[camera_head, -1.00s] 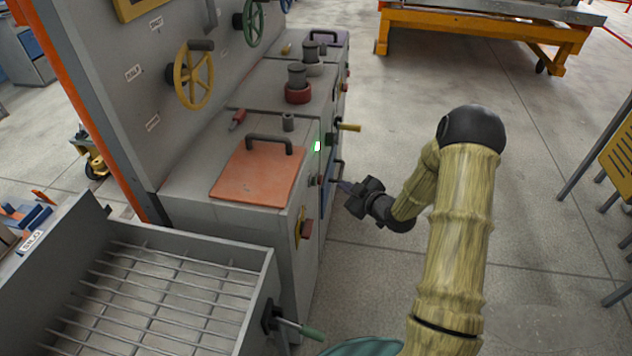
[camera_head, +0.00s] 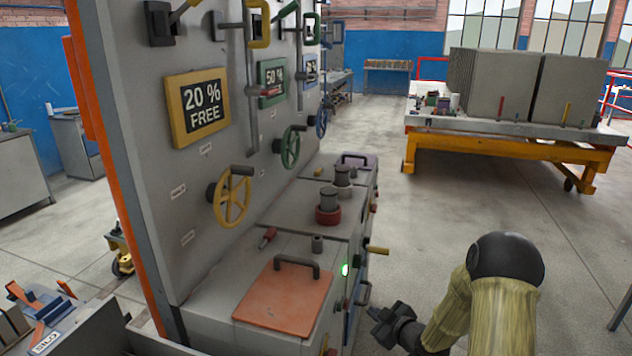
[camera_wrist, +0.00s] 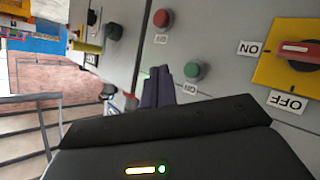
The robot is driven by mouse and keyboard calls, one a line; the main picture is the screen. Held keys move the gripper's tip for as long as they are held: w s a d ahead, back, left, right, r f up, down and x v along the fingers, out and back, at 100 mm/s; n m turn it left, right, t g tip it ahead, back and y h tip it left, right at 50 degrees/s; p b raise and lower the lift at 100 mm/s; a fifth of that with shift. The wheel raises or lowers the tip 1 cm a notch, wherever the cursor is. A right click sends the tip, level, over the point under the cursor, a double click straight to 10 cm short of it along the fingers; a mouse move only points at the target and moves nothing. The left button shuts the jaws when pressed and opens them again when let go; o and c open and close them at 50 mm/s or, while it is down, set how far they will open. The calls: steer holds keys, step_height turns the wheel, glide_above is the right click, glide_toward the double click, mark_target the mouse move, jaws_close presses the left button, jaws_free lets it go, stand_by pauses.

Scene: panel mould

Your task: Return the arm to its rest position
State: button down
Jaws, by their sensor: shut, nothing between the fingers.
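My gripper (camera_head: 376,318) is at the lower middle of the head view, at the end of my bamboo-like arm. It is beside the front face of the grey machine (camera_head: 215,300), with a gap that I cannot judge exactly. In the wrist view its dark fingers (camera_wrist: 158,88) are together and hold nothing. Beyond them is the machine's panel with a green button (camera_wrist: 194,71), a red button (camera_wrist: 162,18) and a red switch on a yellow plate (camera_wrist: 285,68).
An orange lid (camera_head: 283,298) with a dark handle lies on the machine top. A yellow handwheel (camera_head: 231,203) is on the upright panel. A yellow-framed trolley (camera_head: 510,145) with grey slabs stands at the back right. The floor (camera_head: 440,225) between is clear.

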steer(key=s+r+m+g+h+p, duration=0.2)
steer(key=s+r, duration=0.4)
steer(key=s, duration=0.3)
steer(key=s+a+r+m+g+h+p, duration=0.1)
steer(key=s+r+m+g+h+p, duration=0.1)
steer(key=s, duration=0.7)
steer(key=s+r+m+g+h+p, duration=0.1)
steer(key=s+r+m+g+p, duration=0.2)
steer(key=s+r, duration=0.6)
step_height(320, 180, up, 2)
steer(key=m+g, duration=0.2)
steer(key=m, duration=0.1)
steer(key=shift+s+a+m+h+p, duration=0.3)
steer(key=shift+a+h+p, duration=0.05)
steer(key=shift+a+h, duration=0.05)
steer(key=shift+w, duration=0.1)
